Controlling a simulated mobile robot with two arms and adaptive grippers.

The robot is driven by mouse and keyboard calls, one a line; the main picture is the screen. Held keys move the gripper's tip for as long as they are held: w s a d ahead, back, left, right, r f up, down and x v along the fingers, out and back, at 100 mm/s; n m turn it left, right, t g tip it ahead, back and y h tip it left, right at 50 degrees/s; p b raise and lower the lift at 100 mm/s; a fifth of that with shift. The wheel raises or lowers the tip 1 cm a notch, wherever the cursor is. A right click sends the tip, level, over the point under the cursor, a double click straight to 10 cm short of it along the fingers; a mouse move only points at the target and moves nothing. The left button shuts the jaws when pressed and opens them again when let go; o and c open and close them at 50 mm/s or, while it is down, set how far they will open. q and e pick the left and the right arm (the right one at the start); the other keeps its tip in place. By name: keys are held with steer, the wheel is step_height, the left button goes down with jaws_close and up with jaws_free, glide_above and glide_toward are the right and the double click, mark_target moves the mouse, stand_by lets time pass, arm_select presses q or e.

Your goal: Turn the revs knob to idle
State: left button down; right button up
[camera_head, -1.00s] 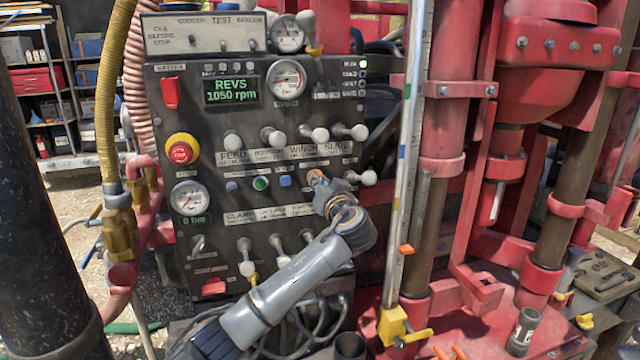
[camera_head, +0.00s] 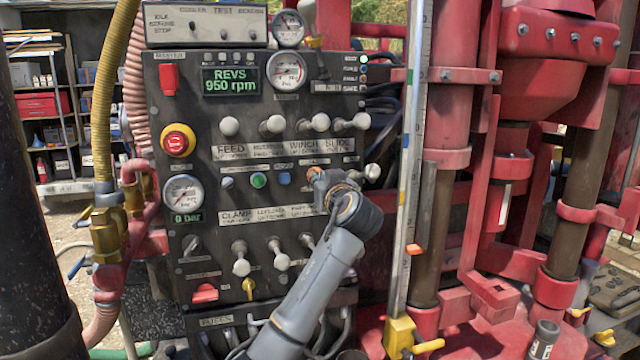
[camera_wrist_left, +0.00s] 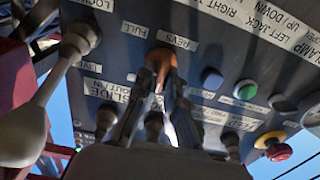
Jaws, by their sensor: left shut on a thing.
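The revs knob (camera_wrist_left: 160,60) is small and orange, on the dark control panel (camera_head: 207,130). Its labels REVS and FULL show in the left wrist view. In the head view it is mostly hidden behind my left gripper (camera_head: 322,182). My left gripper is shut on the knob, with its fingers (camera_wrist_left: 163,88) on either side of it in the left wrist view. The green display (camera_head: 230,80) reads REVS 950 rpm. My right gripper is not in view.
White-knobbed levers (camera_head: 318,122) stand out close above the gripper, and others (camera_head: 241,262) sit lower on the panel. A red emergency button (camera_head: 177,142) is at the left. The measuring rail (camera_head: 412,170) and red rig stand at the right.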

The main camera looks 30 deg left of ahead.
arm_select(q)
steer(key=c, duration=1.4)
jaws_free()
steer(key=shift+d, duration=0.1)
steer(key=v, duration=1.2)
